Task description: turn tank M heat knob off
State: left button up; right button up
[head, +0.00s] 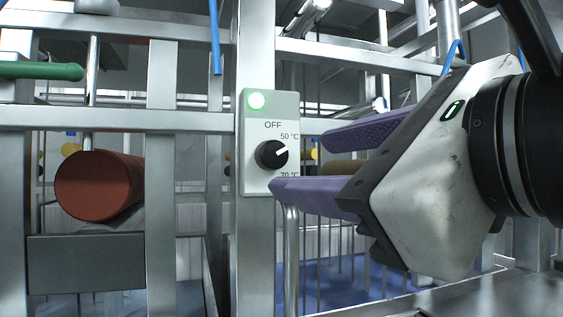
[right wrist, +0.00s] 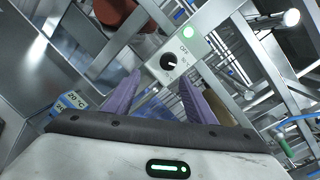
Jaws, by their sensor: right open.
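The heat knob (head: 271,154) is a black dial on a grey control plate (head: 257,184) fixed to a metal post. Its white mark points up and right toward the 50 °C label, below OFF. A green lamp (head: 256,101) glows above it. My right gripper (head: 322,162) is open, its purple fingers reaching left toward the plate. The lower finger overlaps the plate's bottom edge in the head view; whether it touches cannot be told. In the right wrist view the knob (right wrist: 169,61) shows ahead, between and beyond the two fingers. My left gripper is not in view.
Metal frame posts and rails surround the plate. A red-brown roller (head: 94,187) and a dark grey box (head: 87,263) are at the left. A green bar (head: 40,70) is at the upper left. A blue and white display (right wrist: 70,102) shows in the wrist view.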

aim_at(278, 155)
jog(key=shift+t+h, duration=0.3)
jog(key=shift+t, duration=0.1)
jog(key=x, duration=0.3)
jog(key=p+x, duration=0.1)
jog(key=x, duration=0.2)
jog(key=r+x, duration=0.1)
jog(key=x, duration=0.3)
jog(key=shift+d+p, duration=0.3)
jog(key=shift+p, duration=0.05)
jog(key=c, duration=1)
